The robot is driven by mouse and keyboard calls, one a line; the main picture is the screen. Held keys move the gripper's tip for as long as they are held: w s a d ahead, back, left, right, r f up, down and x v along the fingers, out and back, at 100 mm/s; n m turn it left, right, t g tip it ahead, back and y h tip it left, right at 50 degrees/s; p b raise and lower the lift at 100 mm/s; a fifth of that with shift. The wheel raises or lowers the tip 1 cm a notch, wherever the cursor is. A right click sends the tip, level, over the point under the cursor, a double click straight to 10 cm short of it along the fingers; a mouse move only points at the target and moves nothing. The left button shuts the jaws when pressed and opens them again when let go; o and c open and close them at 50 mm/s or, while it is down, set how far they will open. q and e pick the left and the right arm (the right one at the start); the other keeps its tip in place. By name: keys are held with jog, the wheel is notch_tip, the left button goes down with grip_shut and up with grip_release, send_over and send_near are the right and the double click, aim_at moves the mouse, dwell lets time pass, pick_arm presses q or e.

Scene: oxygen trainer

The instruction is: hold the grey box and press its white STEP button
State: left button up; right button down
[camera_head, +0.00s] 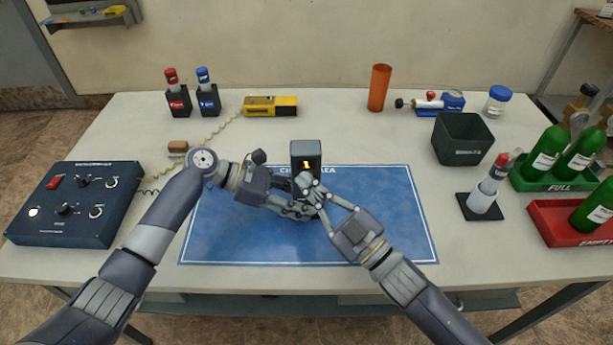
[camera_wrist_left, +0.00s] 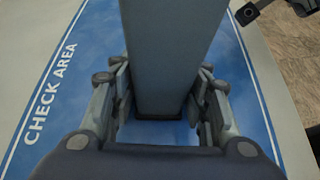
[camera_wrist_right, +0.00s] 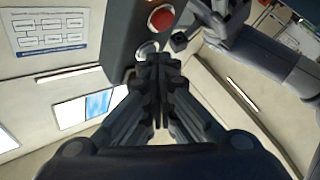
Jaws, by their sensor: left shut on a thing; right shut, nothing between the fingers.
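The grey box (camera_head: 306,153) is upright above the blue mat; its display shows an orange 1. My left gripper (camera_head: 296,204) is shut on the box's lower part; the left wrist view shows the box (camera_wrist_left: 170,50) between its fingers. My right gripper (camera_head: 312,194) is shut and empty, its fingertips at the front of the box. In the right wrist view, the white button (camera_wrist_right: 147,47) is just beyond the closed fingertips (camera_wrist_right: 158,62), which partly hide it. I cannot tell whether they touch. A red button (camera_wrist_right: 161,19) sits beside it on the box.
The blue check mat (camera_head: 225,235) lies under both grippers. A dark blue control panel (camera_head: 75,205) is at the left. A dark bin (camera_head: 461,140), green cylinders in trays (camera_head: 560,180) and a bottle on a dark base (camera_head: 483,200) are at the right.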

jog(key=shift+s, duration=0.85)
jog(key=shift+s+d, duration=0.15)
jog(key=shift+s, duration=2.35)
jog(key=shift+s, duration=0.1)
jog(key=s, duration=0.3)
jog(key=shift+s, duration=0.3)
jog(key=shift+w, duration=0.15)
jog(key=w, duration=0.8)
jog(key=shift+w, duration=0.3)
